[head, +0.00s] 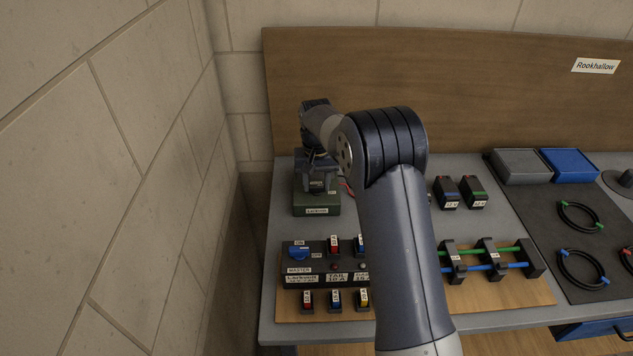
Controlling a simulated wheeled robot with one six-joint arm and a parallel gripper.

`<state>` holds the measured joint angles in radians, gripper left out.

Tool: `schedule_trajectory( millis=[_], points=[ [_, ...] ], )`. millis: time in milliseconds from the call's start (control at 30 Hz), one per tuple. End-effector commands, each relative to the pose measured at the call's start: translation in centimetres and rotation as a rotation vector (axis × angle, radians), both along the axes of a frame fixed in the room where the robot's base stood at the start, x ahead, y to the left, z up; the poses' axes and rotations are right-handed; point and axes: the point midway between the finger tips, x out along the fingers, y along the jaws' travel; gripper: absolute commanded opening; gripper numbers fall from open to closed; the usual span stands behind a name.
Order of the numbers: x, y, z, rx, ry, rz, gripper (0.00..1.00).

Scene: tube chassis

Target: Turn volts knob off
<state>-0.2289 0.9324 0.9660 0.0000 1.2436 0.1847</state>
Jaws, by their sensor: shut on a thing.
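My gripper (317,188) points down at the back left of the bench. It is over the green box (317,205), which has a white label on its front that is too small to read surely. The gripper is shut on a small part on top of this box, seemingly the volts knob. The knob is hidden behind the gripper's body, so its pointer and setting cannot be seen.
In front of the green box is a dark panel (327,280) with a blue MASTER knob (299,253) and several coloured fuses. Two dark blocks (447,193) and a cable rack (488,262) stand to the right. A stone wall (110,170) is close on the left.

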Motion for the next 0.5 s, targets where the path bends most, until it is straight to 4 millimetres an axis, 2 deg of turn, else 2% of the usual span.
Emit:
schedule_trajectory(
  millis=[500],
  points=[
    [0.03, 0.0, 0.05, 0.0, -0.001, -0.058, 0.17]
  ],
)
